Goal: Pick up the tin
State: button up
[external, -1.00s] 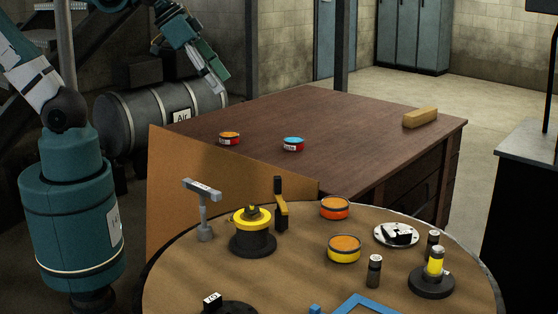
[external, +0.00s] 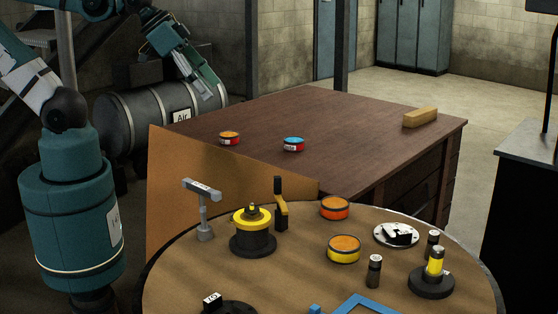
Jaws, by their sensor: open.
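Several short round tins are in view. A red tin with an orange top (external: 229,139) and a red tin with a blue top (external: 293,145) sit upright on the brown desk. An orange tin (external: 335,208) and a yellow tin with an orange top (external: 344,250) sit on the round table. My gripper (external: 209,91) is open and empty, pointing down and right. In the picture it is above and left of the red tin with the orange top, apart from all the tins.
The round table (external: 185,285) also holds a grey T-shaped tool (external: 203,205), a yellow-and-black fixture (external: 252,232), a silver disc (external: 396,234) and a yellow cylinder on a black base (external: 433,275). A tan block (external: 420,117) lies on the desk (external: 350,115), whose middle is clear.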

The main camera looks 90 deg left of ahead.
jog(key=shift+w, duration=0.1)
jog(key=n+g+h, duration=0.1)
jog(key=n+g, duration=0.6)
jog(key=n, duration=1.1)
send_over(337, 204)
jog(key=a, duration=0.1)
jog(key=f, duration=2.3)
jog(key=shift+s+f, duration=0.2)
jog(key=shift+f, duration=0.15)
jog(key=shift+w+f, duration=0.25)
jog(key=shift+f, duration=0.3)
jog(key=shift+d+f+b, duration=0.2)
jog(key=shift+f+b, duration=0.3)
jog(key=shift+f, duration=0.8)
